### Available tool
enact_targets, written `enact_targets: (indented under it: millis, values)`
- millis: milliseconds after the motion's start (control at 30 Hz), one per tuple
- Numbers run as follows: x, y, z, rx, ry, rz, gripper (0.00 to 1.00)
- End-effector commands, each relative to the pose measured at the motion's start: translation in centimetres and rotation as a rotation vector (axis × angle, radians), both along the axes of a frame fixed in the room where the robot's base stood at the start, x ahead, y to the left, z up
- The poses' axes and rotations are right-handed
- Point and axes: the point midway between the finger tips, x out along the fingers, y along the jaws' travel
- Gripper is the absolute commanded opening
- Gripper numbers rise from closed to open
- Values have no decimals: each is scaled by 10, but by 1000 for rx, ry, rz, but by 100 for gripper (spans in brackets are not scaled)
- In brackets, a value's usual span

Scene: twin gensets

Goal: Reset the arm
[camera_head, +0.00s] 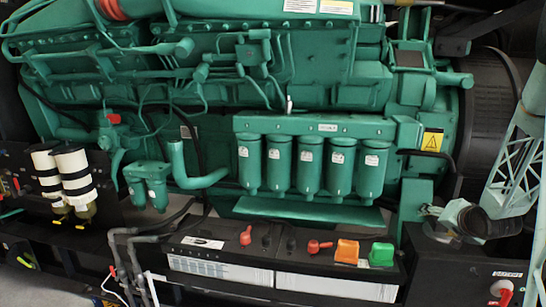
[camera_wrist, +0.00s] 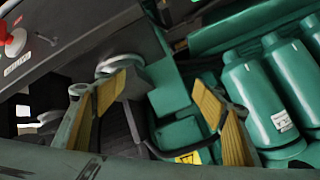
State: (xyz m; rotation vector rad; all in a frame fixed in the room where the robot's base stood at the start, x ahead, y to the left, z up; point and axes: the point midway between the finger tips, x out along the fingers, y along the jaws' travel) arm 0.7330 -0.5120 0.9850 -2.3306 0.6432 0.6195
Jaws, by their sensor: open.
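My gripper (camera_wrist: 160,78) shows in the wrist view with its two yellow-padded fingers spread wide apart. Nothing is held between them. Past the fingers are a dark panel and green engine parts. In the head view an arm with a lattice link comes in from the right edge, in front of the engine's right end. The gripper's fingers cannot be made out clearly there.
The green engine (camera_head: 290,70) fills the back, with a row of several green filters (camera_head: 307,168). A battery box (camera_head: 280,262) below carries red, orange and green terminal covers. A red knob (camera_head: 501,291) sits on the dark box at lower right.

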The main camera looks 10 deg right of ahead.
Motion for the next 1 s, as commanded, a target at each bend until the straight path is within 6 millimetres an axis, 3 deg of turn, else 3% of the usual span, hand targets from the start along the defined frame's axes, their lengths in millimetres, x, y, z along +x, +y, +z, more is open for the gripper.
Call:
enact_targets:
  millis: [533, 1000]
  values:
    - [-11, 77, 76, -102, 130, 65, 64]
    - [-41, 149, 131, -167, 235, 128, 64]
